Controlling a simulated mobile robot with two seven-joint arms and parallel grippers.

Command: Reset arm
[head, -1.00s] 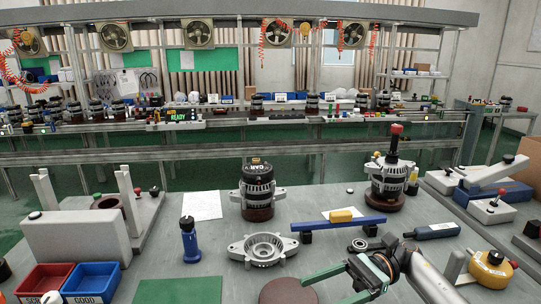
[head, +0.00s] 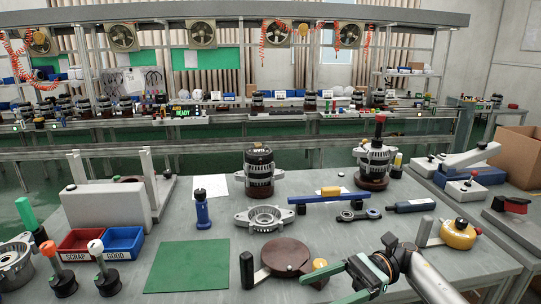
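My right gripper (head: 328,283) comes in from the lower right in the head view. Its two green fingers are apart and I see nothing between them. It is above the near part of the grey table, just in front of a round brown disc (head: 286,256) with a black handle and a yellow knob. How high it is above the table is hard to tell. My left gripper is not in view.
A green mat (head: 188,267), a silver housing (head: 263,218) and a blue bar (head: 330,198) lie on the table (head: 225,236). Red (head: 79,238) and blue (head: 124,239) bins and upright tools stand left. A yellow round device (head: 458,235) is right of my arm.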

